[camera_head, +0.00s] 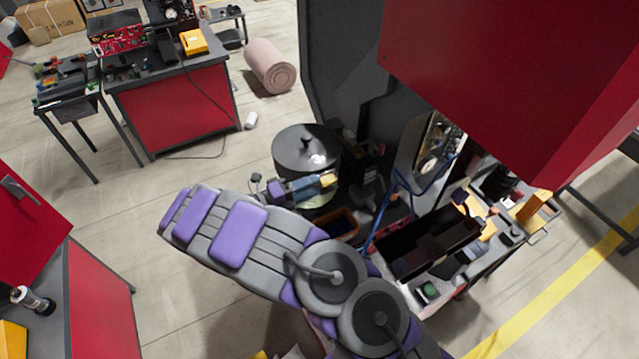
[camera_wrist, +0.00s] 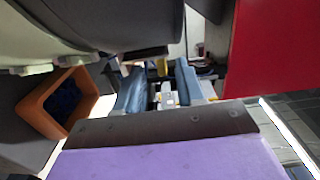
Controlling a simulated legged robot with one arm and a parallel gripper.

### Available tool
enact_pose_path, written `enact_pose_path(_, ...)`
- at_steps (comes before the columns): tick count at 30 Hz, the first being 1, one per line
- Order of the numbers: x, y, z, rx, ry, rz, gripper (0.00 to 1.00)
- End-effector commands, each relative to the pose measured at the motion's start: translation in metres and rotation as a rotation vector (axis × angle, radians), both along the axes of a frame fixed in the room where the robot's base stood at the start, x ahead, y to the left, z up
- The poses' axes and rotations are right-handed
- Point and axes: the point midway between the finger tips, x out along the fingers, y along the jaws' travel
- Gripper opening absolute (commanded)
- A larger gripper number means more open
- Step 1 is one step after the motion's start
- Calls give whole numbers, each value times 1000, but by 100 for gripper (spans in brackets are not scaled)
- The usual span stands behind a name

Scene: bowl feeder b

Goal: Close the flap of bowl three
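A round bowl feeder with a dark grey top (camera_head: 300,146) stands beyond my arm in the head view. Its pale lower side (camera_wrist: 35,35) fills the upper left of the wrist view. My gripper (camera_head: 318,184) is beside the bowl's near side. In the wrist view its two blue-grey fingers (camera_wrist: 160,75) are apart, with nothing clearly held between them. A small yellow part (camera_wrist: 163,67) shows beyond the gap; I cannot tell whether it belongs to the flap. I cannot make out the flap or any bowl number. My arm hides part of the feeder base.
An orange-rimmed bin (camera_wrist: 36,119) with dark blue contents lies left of my gripper in the wrist view. A red panel (camera_head: 520,75) hangs at the upper right. A black tray (camera_head: 425,243) and blue cable stand right of my arm. Open floor lies to the left.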

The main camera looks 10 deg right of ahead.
Motion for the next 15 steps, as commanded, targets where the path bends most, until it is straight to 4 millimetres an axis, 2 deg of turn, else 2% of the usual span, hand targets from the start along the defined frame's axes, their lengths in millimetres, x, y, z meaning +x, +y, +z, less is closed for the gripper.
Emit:
enact_pose_path(1,-3,13,-3,4,-1,5,38)
enact_pose_path(6,-15,49,-3,3,0,5,38)
enact_pose_path(15,-32,104,-3,8,2,4,38)
